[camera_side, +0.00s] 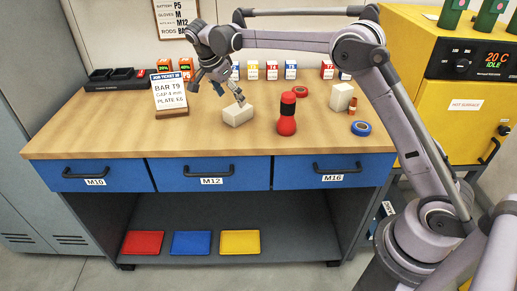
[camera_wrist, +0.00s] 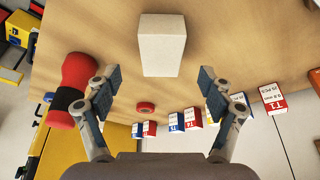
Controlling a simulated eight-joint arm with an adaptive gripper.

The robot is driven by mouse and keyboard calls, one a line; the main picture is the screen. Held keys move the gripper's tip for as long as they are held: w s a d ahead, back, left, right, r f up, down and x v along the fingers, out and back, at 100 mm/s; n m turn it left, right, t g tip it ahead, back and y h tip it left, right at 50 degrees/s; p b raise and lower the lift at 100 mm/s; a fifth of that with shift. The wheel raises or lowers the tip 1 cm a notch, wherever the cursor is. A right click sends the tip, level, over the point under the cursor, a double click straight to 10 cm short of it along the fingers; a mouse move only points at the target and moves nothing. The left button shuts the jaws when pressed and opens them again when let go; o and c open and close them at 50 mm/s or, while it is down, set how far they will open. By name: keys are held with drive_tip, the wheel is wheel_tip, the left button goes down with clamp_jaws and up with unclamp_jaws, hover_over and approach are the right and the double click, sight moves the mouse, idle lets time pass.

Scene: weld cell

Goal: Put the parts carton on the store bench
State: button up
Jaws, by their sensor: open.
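A plain off-white carton (camera_side: 238,114) lies on the wooden top of the bench (camera_side: 90,135), near its middle. It also shows in the wrist view (camera_wrist: 162,45), at the top centre beyond the fingertips. A second, similar white block (camera_side: 341,97) stands further right on the bench; no label shows on either, so I cannot tell for certain which is the parts carton. My gripper (camera_side: 229,96) is open and empty, just above and left of the nearer carton. In the wrist view its two fingers (camera_wrist: 160,80) are spread wide with nothing between them in their grasp.
A red and black bottle-shaped thing (camera_side: 287,114) stands right of the near carton. A job ticket (camera_side: 170,94) stands to the left. Small labelled boxes (camera_side: 271,70) line the back. Tape rolls (camera_side: 361,128) lie at right. The bench's front left is clear.

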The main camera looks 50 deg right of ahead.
sight(237, 108)
drive_tip(key=shift+x, duration=3.55)
drive_tip(key=shift+w+d, duration=0.1)
drive_tip(key=shift+d, duration=0.05)
drive_tip(key=c, duration=1.4)
drive_tip(key=shift+r, duration=0.15)
